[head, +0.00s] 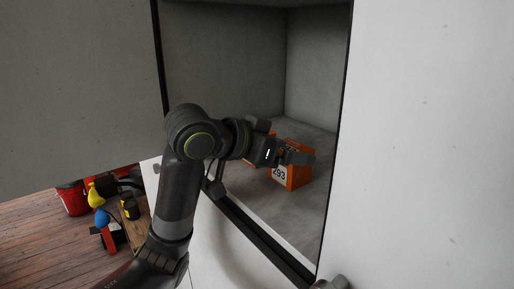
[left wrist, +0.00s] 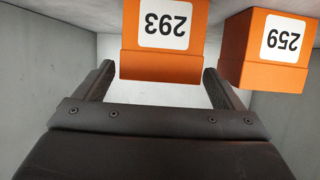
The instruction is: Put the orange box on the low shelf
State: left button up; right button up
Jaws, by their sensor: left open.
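An orange box labelled 293 (head: 280,174) sits on the floor of a grey compartment in the head view, partly hidden by my left gripper (head: 298,157). In the left wrist view, the same box (left wrist: 160,65) appears between the two fingertips, its label upside down. My left gripper (left wrist: 157,72) is open, with a finger on each side of that box; I cannot tell whether either touches it. A second orange box, labelled 259 (left wrist: 262,75), stands beside it, to the right of the right finger. My right gripper is not in view.
The compartment floor (head: 300,215) is bare in front of the boxes. Its dark front edge (head: 262,240) and a white panel (head: 430,140) on the right border the opening.

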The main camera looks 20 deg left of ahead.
pick_arm(q)
jog(key=b+v, duration=0.1)
jog(key=v, duration=0.7)
jog(key=shift+b, duration=0.35)
jog(key=shift+s, duration=0.1)
